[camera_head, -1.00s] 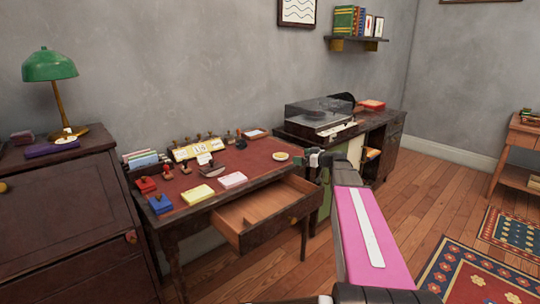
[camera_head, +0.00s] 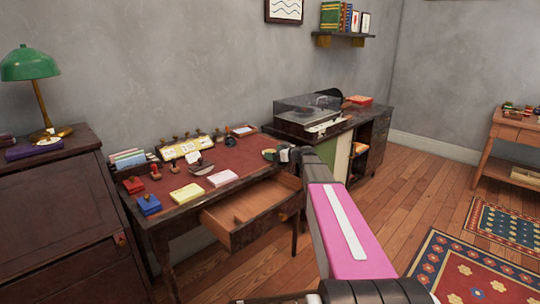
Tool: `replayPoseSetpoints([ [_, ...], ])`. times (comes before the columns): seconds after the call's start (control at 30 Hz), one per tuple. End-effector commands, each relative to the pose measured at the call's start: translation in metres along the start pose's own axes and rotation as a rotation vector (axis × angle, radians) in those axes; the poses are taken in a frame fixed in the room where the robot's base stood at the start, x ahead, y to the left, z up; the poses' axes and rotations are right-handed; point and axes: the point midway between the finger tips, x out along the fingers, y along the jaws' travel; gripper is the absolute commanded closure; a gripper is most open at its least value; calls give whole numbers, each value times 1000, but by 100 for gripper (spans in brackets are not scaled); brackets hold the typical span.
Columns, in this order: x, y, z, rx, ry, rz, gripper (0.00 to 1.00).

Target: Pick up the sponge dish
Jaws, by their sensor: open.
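The sponge dish, a small round pale dish with a yellowish middle in the earlier frame, is at the right end of the desk's red top (camera_head: 225,155). Now my gripper (camera_head: 271,155) is in front of that spot and covers most or all of the dish. My gripper is open, and its fingers point left over the desk's right edge. I cannot tell whether the fingers are around the dish or touching it.
Stamps, a yellow pad (camera_head: 188,193), a white pad (camera_head: 222,178) and a blue box (camera_head: 148,204) lie on the desk. An open drawer (camera_head: 250,225) juts out below my gripper. A record player (camera_head: 307,115) stands on the cabinet behind.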

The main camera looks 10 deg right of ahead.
Motion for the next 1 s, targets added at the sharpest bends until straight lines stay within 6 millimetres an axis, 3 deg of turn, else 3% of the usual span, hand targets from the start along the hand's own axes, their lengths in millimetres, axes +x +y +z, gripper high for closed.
replayPoseSetpoints([
  [0.1, 11, 1, 0, 0, 0, 1, 0],
  [0.33, 12, 0, 0, 0, 0, 2, 3],
  [0.47, 12, 0, 0, 0, 0, 2, 46],
  [0.83, 11, 0, -3, 0, 1, 2, 47],
  [1.0, 10, 0, -13, -1, 2, 0, 47],
])
